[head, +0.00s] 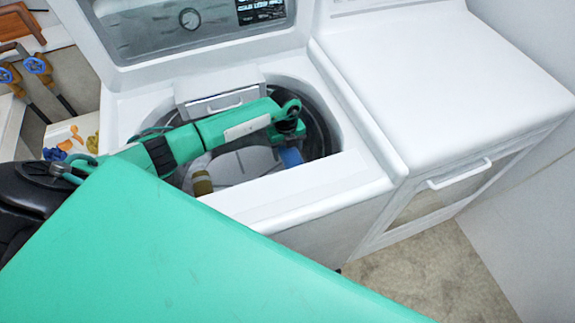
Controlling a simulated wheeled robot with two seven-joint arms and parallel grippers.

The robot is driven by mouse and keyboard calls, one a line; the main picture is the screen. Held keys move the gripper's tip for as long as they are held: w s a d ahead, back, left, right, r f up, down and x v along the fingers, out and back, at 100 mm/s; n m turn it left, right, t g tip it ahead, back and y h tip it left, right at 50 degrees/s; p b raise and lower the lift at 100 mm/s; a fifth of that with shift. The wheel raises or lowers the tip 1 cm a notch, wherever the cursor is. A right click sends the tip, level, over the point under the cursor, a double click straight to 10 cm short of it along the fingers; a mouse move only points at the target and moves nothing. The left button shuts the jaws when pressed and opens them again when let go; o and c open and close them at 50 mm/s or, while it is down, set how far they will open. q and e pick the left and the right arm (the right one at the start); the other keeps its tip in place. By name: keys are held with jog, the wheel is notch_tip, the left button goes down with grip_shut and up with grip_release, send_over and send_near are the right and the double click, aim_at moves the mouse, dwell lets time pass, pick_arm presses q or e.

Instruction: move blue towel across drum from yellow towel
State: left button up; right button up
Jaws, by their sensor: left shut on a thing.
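The washer drum (327,128) is the dark round opening in the top of the open white washing machine. The yellow towel (202,183), a tan-yellow roll, lies at the drum's left side near the front, partly hidden by my arm and the rim. My left gripper (289,143) reaches down into the right part of the drum and is shut on the blue towel (291,157). The blue towel shows just under the gripper, apart from the yellow towel. The fingertips are hard to make out. My right gripper is not in view.
The washer's lid (200,30) stands open at the back. A pale agitator (247,163) is in the drum's middle. A closed white dryer (440,75) stands to the right. Blue-handled tools (37,65) and small coloured items (75,140) are at the left.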

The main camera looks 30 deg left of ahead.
pick_arm(q)
notch_tip(320, 180, down, 5)
jog(key=shift+f, duration=0.55)
notch_tip(320, 180, down, 3)
jog(key=shift+f, duration=0.15)
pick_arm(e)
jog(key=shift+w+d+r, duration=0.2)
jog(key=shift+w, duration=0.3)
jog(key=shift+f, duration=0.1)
pick_arm(q)
jog(key=shift+f, duration=0.15)
jog(key=o, duration=1.3)
jog(key=shift+c, duration=0.2)
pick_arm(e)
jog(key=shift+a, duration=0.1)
